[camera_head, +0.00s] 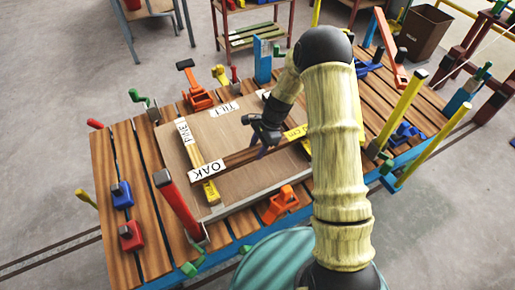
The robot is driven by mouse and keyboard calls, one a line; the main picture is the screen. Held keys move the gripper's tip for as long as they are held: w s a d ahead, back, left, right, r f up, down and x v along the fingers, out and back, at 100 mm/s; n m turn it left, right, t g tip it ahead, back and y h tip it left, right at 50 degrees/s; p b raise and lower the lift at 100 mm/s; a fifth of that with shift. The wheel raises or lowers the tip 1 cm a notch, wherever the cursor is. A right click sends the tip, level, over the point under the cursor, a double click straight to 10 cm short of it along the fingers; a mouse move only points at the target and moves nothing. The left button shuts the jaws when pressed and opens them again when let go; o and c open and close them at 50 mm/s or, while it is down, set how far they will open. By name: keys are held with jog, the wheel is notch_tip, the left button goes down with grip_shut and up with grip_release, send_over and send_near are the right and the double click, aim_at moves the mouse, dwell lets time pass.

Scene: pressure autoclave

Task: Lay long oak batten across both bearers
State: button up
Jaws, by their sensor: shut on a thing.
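The long oak batten (237,156) is a dark brown strip with a white OAK label at its left end. My gripper (264,146) is shut on it near its middle, over the board. The batten's left end overlaps a pale bearer (195,155) with a PINE label at its far end and a yellow near end. Its right part reaches toward a second pale piece with yellow marking (297,132), mostly hidden by my arm, perhaps the other bearer. I cannot tell whether the batten touches either one or hangs just above.
A light board (245,184) with a TILL label lies on the slatted table (120,165). Orange clamps (197,97) (283,203), a red upright lever (177,205) and yellow posts (402,110) stand around it. A brown bin (424,32) and shelf stand behind.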

jog(key=shift+f, duration=0.45)
jog(key=shift+f, duration=0.1)
jog(key=o, duration=1.3)
jog(key=v, duration=1.2)
jog(key=shift+d, duration=0.1)
